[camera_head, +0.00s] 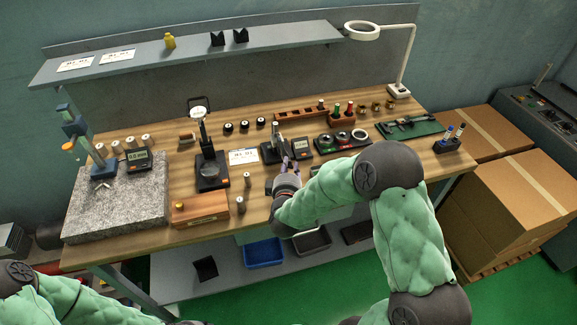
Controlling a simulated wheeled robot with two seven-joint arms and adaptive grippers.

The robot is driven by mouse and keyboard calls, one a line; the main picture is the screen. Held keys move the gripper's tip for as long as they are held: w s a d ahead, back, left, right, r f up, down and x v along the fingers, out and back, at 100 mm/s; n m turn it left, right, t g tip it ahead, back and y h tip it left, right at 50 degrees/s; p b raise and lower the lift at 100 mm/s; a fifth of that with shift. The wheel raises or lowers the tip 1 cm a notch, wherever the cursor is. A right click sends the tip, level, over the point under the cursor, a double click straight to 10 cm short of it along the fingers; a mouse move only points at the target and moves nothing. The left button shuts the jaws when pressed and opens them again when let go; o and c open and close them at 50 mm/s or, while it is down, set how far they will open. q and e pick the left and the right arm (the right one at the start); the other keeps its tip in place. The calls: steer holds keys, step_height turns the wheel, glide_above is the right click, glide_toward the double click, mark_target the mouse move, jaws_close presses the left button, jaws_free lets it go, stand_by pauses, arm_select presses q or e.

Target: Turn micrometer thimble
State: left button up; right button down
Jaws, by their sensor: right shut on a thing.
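The micrometer (277,136) stands in a dark holder near the middle of the bench, with a small digital display (301,147) just to its right. My right gripper (288,164) reaches in from the front, its fingertips at the near side of the micrometer. It is shut on the micrometer's thimble, which is mostly hidden by the fingers, so its marks cannot be read. My left arm (60,300) shows only at the lower left corner, and its gripper is out of view.
A dial gauge stand (212,170) and a wooden box (200,208) are to the left. A granite plate (120,210) carries a height gauge (100,165). A black tray of rings (341,140) and a caliper on a green mat (410,128) lie to the right. Small cylinders (247,180) stand near the gripper.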

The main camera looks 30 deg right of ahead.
steer(key=shift+s+d+m+y+p, duration=0.15)
steer(key=shift+m+y+p, duration=0.2)
steer(key=shift+m, duration=0.45)
steer(key=shift+m+y, duration=0.35)
steer(key=shift+m, duration=0.05)
steer(key=shift+f+m+y, duration=0.1)
steer(key=shift+m+y, duration=0.4)
steer(key=shift+m, duration=0.4)
steer(key=shift+f+m+y+b, duration=0.1)
steer(key=shift+m+y+b, duration=0.3)
steer(key=shift+m+y, duration=0.15)
steer(key=shift+s+f+m+y+b, duration=0.15)
steer(key=shift+m+y+b, duration=0.2)
steer(key=shift+m+b, duration=0.3)
stand_by(1.5)
steer(key=c, duration=1.3)
jaws_free()
steer(key=shift+d, duration=0.1)
steer(key=shift+r, duration=0.25)
